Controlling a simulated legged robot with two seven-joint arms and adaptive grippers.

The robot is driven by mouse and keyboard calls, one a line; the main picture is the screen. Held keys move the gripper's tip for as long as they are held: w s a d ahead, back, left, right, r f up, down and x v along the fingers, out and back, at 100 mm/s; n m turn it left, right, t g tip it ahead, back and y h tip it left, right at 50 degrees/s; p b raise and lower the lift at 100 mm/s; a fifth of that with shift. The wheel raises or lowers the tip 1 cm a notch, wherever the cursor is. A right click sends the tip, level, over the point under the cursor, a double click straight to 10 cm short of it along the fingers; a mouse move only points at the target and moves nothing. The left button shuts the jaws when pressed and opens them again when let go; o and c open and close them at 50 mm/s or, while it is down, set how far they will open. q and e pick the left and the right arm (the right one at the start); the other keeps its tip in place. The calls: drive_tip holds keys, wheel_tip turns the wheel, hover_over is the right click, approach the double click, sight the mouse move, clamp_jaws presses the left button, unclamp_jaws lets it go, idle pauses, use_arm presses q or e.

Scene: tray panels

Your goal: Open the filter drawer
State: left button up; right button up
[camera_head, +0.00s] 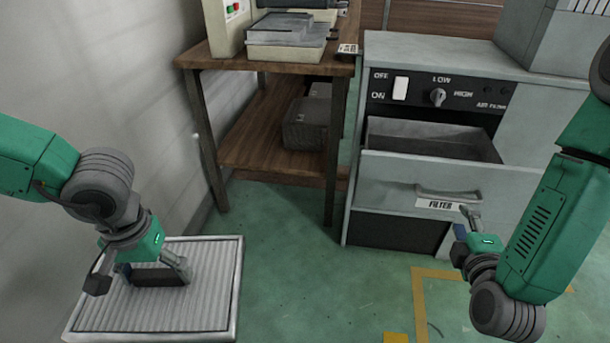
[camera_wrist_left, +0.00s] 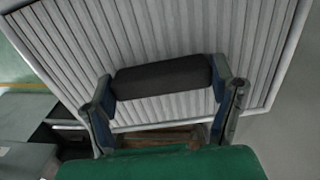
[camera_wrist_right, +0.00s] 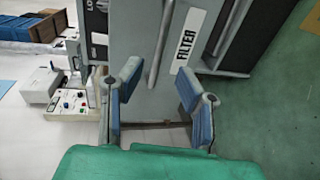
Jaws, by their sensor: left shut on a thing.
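The filter drawer (camera_head: 385,177) is pulled out of the grey cabinet, and its hollow inside shows. Its front carries a bar handle (camera_head: 448,194) and a FILTER label (camera_head: 440,205). My right gripper (camera_head: 464,222) is open and empty in front of the drawer, to the right of the label. In the right wrist view the label (camera_wrist_right: 186,45) and handle (camera_wrist_right: 160,40) lie beyond its parted blue pads. My left gripper (camera_head: 155,268) is shut on the dark handle (camera_wrist_left: 162,77) of a ribbed filter panel (camera_head: 205,305). The gripper partly hides that handle.
The grey cabinet (camera_head: 440,55) has a switch, a knob and a top ledge. A wooden table (camera_head: 270,165) with equipment and a box (camera_head: 305,125) stands to its left. A wall bounds the left side. Green floor (camera_head: 300,270) is clear between panel and cabinet.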

sight(453, 201)
use_arm(q)
wheel_tip(453, 201, down, 2)
drive_tip(key=shift+f+b, duration=0.2)
drive_tip(key=shift+b, duration=0.85)
use_arm(e)
drive_tip(key=x, duration=0.8)
drive_tip(key=shift+w+f, duration=0.15)
drive_tip(key=shift+w, duration=0.2)
use_arm(q)
drive_tip(key=shift+r, duration=0.1)
use_arm(e)
drive_tip(key=shift+s, duration=0.1)
clamp_jaws()
